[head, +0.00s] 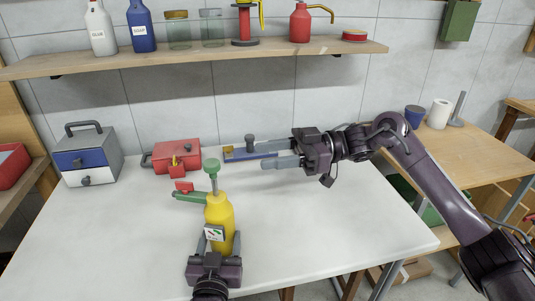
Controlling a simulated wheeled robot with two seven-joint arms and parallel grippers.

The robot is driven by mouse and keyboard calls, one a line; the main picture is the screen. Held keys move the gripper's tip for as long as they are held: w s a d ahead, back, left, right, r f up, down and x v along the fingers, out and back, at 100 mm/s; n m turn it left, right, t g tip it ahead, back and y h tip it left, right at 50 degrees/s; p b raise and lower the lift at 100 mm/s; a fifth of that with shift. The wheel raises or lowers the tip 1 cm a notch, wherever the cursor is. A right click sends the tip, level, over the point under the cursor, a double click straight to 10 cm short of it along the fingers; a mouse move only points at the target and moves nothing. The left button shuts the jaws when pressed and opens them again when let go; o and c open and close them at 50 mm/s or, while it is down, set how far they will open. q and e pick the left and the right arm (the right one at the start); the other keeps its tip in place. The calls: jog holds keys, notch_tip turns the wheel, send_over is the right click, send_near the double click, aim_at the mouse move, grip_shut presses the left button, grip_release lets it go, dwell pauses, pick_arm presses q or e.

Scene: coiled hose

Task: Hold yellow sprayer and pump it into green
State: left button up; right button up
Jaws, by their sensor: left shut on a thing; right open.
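The yellow sprayer (220,213) stands upright at the front middle of the white table. It has a green pump knob (212,166) on top and a green nozzle (189,196) pointing left with a red piece near its tip. My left gripper (214,238) is shut on the sprayer's lower body from the front. My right gripper (281,154) is open and empty, up and to the right of the pump knob, its fingers pointing left. No separate green target can be told for certain.
A grey toolbox with a blue drawer (90,156) and a red toolbox (176,156) stand at the back left. A blue tool (247,150) lies behind my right gripper. The shelf (200,60) above holds bottles and jars. The table's right side is clear.

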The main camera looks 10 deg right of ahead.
jog(key=r, duration=0.2)
jog(key=r+h, duration=0.1)
jog(key=r, duration=0.2)
jog(key=r+h, duration=0.1)
jog(key=r, duration=0.1)
jog(key=shift+s+d+r, duration=0.15)
jog(key=shift+s+d, duration=0.05)
jog(key=shift+d, duration=0.05)
grip_shut()
send_over(231, 206)
jog(key=shift+f, duration=2.7)
jog(key=shift+f, duration=3.05)
jog(key=shift+h, duration=0.3)
